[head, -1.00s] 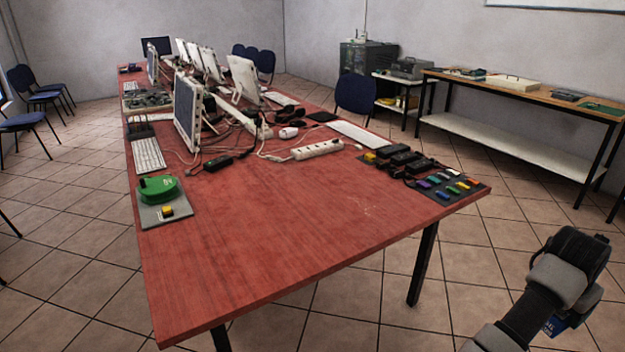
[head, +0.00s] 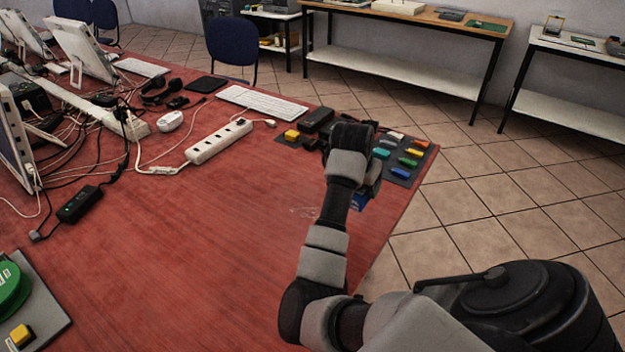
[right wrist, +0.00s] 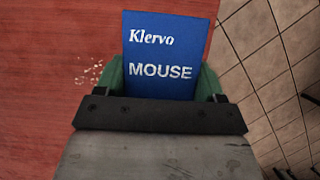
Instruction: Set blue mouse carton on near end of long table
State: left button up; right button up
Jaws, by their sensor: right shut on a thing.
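The blue mouse carton (right wrist: 160,55), marked "Klervo MOUSE", is held between the green fingers of my right gripper (right wrist: 160,85) in the right wrist view. In the head view only a small blue part of the carton (head: 360,201) shows below my right gripper (head: 366,190); my wrist hides the rest. The right gripper is over the near part of the long red table (head: 230,265), close to its right edge. I cannot tell whether the carton touches the table. My left gripper is out of view.
A dark mat with coloured pieces (head: 400,172) lies at the table's right corner. A white power strip (head: 218,141), keyboard (head: 262,104) and tangled cables are farther back. A green item (head: 12,287) is at left. The red surface in the middle front is clear.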

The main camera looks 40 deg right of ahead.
jog(key=w+a+f, duration=0.1)
jog(key=a, duration=0.1)
jog(key=w+a+f, duration=0.3)
jog(key=a, duration=0.1)
jog(key=shift+w+f, duration=0.25)
jog(key=shift+w, duration=0.05)
jog(key=shift+w+a+f, duration=0.15)
notch_tip(320, 180, down, 4)
jog(key=shift+r+p, duration=0.1)
jog(key=shift+p, duration=0.3)
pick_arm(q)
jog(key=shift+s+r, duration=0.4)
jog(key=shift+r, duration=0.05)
pick_arm(e)
jog(key=shift+f, duration=0.2)
jog(key=o, duration=1)
jog(key=shift+c, duration=0.2)
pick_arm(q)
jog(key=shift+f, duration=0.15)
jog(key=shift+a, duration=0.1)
pick_arm(e)
jog(key=shift+r, duration=0.15)
